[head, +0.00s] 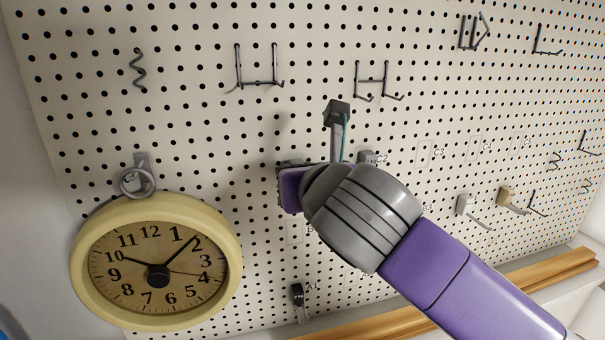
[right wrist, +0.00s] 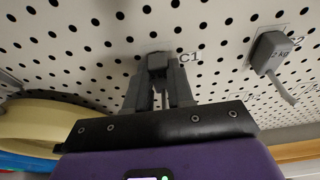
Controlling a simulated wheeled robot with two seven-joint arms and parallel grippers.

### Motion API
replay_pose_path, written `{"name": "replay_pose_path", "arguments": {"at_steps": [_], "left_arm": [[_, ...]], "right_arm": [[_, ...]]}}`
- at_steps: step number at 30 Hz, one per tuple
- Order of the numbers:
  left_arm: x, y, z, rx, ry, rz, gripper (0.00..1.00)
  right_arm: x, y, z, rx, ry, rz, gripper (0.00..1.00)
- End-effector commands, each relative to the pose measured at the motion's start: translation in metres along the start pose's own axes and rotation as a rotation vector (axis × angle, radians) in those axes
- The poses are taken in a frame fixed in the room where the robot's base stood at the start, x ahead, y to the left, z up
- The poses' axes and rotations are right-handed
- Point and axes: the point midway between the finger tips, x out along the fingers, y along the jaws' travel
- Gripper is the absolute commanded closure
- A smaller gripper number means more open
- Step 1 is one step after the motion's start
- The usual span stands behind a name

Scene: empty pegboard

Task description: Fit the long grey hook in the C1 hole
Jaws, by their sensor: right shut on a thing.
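My right gripper (right wrist: 160,88) is shut on the long grey hook (right wrist: 158,63) in the right wrist view. The hook's blocky grey base shows between the fingertips, close against the pegboard (right wrist: 120,28). It is just left of the C1 label (right wrist: 188,56). The hole behind the base is hidden, and I cannot tell whether the hook sits in it. The rest of the hook is mostly hidden by the fingers. In the head view my right wrist covers most of the gripper and the C1 area. My left gripper is not in view.
A yellow clock (head: 92,262) hangs at lower left. A black hook (head: 297,293) is at A1. Metal hooks (head: 258,84) are above. A wooden strip (head: 545,272) runs along the bottom.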

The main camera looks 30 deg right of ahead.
Motion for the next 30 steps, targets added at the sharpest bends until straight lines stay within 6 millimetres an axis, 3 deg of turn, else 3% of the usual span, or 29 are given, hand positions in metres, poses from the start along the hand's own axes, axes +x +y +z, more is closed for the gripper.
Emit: {"name": "replay_pose_path", "arguments": {"at_steps": [10, 11, 16, 25, 30], "left_arm": [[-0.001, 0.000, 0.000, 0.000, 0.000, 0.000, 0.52], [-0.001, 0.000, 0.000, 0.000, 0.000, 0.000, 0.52], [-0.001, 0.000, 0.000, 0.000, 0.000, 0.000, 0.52], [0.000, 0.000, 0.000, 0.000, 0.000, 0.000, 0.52], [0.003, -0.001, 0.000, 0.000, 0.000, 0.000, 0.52]], "right_arm": [[0.003, -0.001, 0.002, 0.000, -0.006, -0.002, 1.00], [0.003, -0.001, 0.002, 0.000, -0.006, -0.002, 0.73], [0.003, -0.001, 0.002, 0.000, -0.004, -0.001, 0.48], [0.000, 0.000, 0.002, 0.000, -0.004, 0.000, 0.48], [-0.020, 0.000, 0.002, 0.001, -0.007, 0.002, 0.48]]}}
